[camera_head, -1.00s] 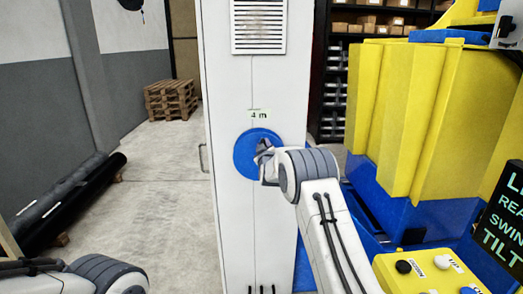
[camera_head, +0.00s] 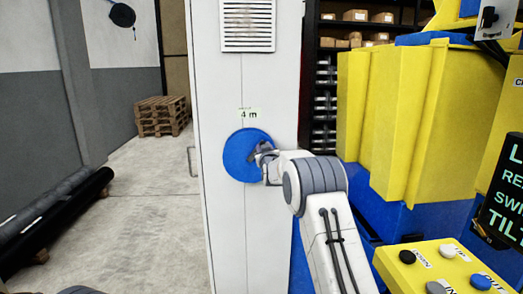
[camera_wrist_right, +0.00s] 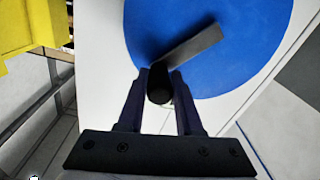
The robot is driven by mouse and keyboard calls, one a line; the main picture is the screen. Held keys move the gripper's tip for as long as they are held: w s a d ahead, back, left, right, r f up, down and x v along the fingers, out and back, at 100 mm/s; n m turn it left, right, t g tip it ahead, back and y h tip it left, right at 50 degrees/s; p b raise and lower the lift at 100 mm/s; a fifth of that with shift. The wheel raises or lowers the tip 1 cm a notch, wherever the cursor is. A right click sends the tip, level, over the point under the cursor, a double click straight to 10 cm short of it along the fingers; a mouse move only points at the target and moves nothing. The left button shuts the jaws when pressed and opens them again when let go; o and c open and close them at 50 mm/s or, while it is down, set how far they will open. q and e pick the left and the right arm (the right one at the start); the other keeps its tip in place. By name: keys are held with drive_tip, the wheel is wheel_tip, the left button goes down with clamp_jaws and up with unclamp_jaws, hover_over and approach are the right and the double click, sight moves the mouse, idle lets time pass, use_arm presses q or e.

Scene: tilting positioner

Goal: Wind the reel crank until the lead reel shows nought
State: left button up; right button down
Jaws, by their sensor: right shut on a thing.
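The blue reel disc (camera_head: 240,158) is on the front of a white cabinet (camera_head: 221,215). A small label above it (camera_head: 250,114) reads 4 m. In the right wrist view, the dark crank arm (camera_wrist_right: 192,43) runs across the blue disc and ends in a dark round handle (camera_wrist_right: 159,92). My right gripper (camera_head: 264,158) is at the right part of the disc. In the wrist view its two fingers (camera_wrist_right: 160,82) are closed around the crank handle. My left gripper is out of view.
A yellow control box (camera_head: 430,258) with knobs stands at lower right, near a dark text display (camera_head: 505,190). A large yellow and blue machine (camera_head: 400,120) fills the right side. Pallets (camera_head: 160,116) and a long black roll (camera_head: 55,215) are at left. The floor between is clear.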

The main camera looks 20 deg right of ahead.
drive_tip(key=shift+d+f, duration=0.15)
drive_tip(key=shift+f, duration=0.1)
drive_tip(key=c, duration=0.6)
unclamp_jaws()
drive_tip(key=shift+s, duration=0.1)
drive_tip(key=shift+r, duration=0.1)
drive_tip(key=shift+s+a, duration=0.2)
drive_tip(key=shift+s, duration=0.3)
drive_tip(key=b+v, duration=0.2)
drive_tip(key=v, duration=0.7)
drive_tip(key=shift+s+b, duration=0.25)
drive_tip(key=shift+b, duration=0.15)
drive_tip(key=shift+c, duration=0.2)
